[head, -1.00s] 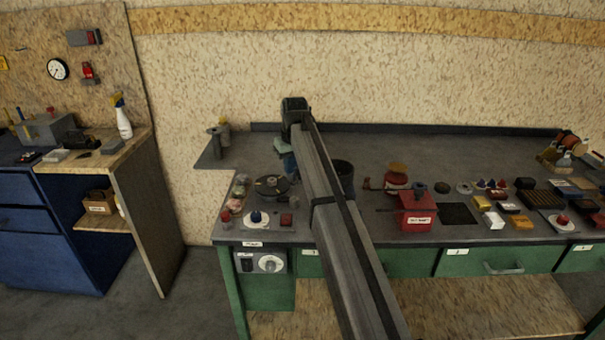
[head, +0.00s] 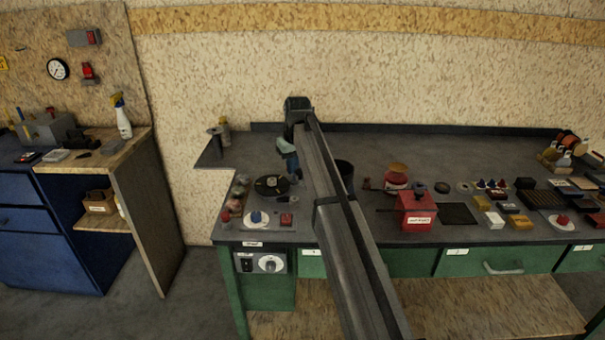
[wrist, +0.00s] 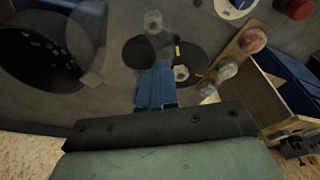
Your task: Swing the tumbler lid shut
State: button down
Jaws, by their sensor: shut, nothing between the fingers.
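A dark round tub, apparently the tumbler (head: 346,172), stands on the bench, partly hidden behind my arm in the head view. In the wrist view the tumbler (wrist: 30,62) is at the left, its dark inside showing several light spots. A see-through grey round piece, apparently the lid (wrist: 92,35), overlaps its right side; its tilt and hinge are unclear. My gripper (head: 294,170) is left of the tumbler, near a flat black disc. In the wrist view my gripper (wrist: 157,70) shows blue fingers, shut and empty, apart from the lid.
The black disc (head: 271,186) with a yellow mark lies left of my gripper, beside a row of round stones (head: 238,192). A red box (head: 416,212) and many small items fill the bench's right side.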

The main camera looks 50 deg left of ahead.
aim_at(303, 180)
jog(key=shift+d, duration=1.4)
jog(key=shift+w+d, duration=0.2)
jog(key=shift+d, duration=0.75)
jog(key=shift+w+d, duration=0.1)
